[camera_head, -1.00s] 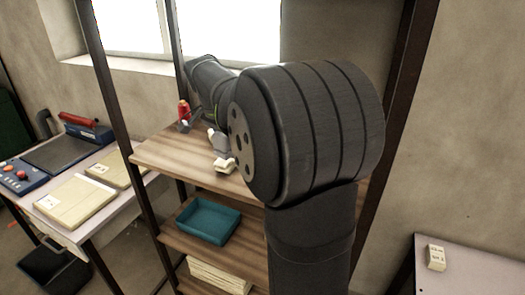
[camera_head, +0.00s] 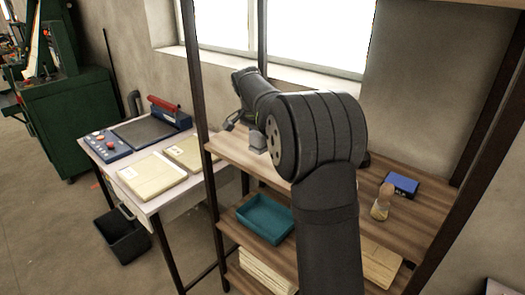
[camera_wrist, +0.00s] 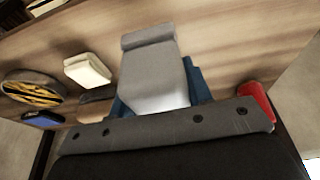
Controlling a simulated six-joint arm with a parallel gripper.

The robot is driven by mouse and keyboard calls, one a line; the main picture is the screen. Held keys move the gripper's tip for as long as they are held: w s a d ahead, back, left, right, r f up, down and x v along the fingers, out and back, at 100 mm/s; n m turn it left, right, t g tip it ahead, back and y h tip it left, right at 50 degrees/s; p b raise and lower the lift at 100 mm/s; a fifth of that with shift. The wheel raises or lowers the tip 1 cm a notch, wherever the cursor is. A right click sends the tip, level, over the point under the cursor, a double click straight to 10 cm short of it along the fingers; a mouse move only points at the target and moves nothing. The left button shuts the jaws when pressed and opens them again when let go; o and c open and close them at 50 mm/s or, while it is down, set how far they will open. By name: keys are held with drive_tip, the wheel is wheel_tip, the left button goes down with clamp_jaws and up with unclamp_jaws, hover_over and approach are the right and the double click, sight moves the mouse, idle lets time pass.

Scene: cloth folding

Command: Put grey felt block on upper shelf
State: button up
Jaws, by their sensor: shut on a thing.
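The grey felt block (camera_wrist: 150,62) fills the middle of the wrist view, its near end between the blue-edged fingers of my gripper (camera_wrist: 155,103). My gripper is shut on it, over a wooden shelf board. In the head view my gripper (camera_head: 245,128) is at the left end of the upper shelf (camera_head: 228,148), partly hidden by my arm. A grey shape (camera_head: 258,140) there looks like the block. I cannot tell whether the block touches the board.
The wrist view shows a cream block (camera_wrist: 87,70), a round dark item with yellow (camera_wrist: 32,92) and a red object (camera_wrist: 257,100) nearby. A teal tray (camera_head: 266,217) is below. Dark posts frame the shelves.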

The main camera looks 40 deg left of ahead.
sight(253, 133)
drive_tip(key=shift+s+a+f, duration=0.1)
drive_tip(key=shift+a+f, duration=0.2)
drive_tip(key=shift+f, duration=1.85)
drive_tip(key=shift+f, duration=0.15)
drive_tip(key=o, duration=1)
drive_tip(key=v, duration=1.2)
